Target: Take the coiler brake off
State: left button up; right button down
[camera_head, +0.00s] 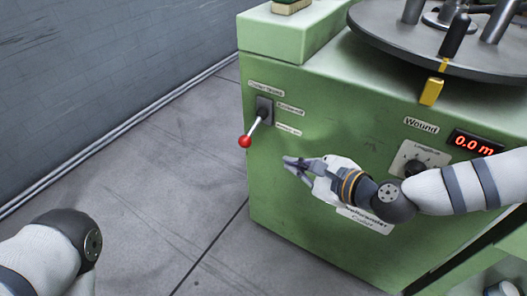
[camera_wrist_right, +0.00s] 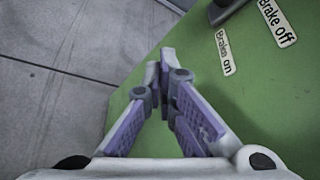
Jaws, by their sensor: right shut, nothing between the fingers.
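The coiler brake lever (camera_head: 255,127) sticks out of a dark plate (camera_head: 264,109) on the front of the green machine. Its red ball knob (camera_head: 245,141) points down and to the left, on the side of the lower label. In the right wrist view the labels read "Brake off" (camera_wrist_right: 277,22) and "Brake on" (camera_wrist_right: 225,52); part of the dark lever mount (camera_wrist_right: 226,9) shows at the top edge. My right gripper (camera_head: 288,166) is shut and empty, below and right of the knob, apart from it. My left gripper is out of view; only its arm shows.
The green machine (camera_head: 330,130) carries a round dark turntable (camera_head: 400,40) on top, with a yellow-tipped part (camera_head: 431,91) hanging over its edge. A knob (camera_head: 414,167) and a red "0.0 m" display (camera_head: 474,142) are at right. Grey floor (camera_head: 150,190) at left is free.

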aim_at(253, 129)
jog(key=b+x, duration=0.2)
jog(key=x, duration=0.8)
jog(key=a+r, duration=0.1)
jog(key=s+a+r+p, duration=0.1)
jog(key=r, duration=0.1)
jog(key=shift+s+r, duration=0.1)
jog(key=shift+s, duration=0.1)
jog(key=shift+r, duration=0.1)
jog(key=shift+s+r+g, duration=0.15)
jog(key=shift+g, duration=0.15)
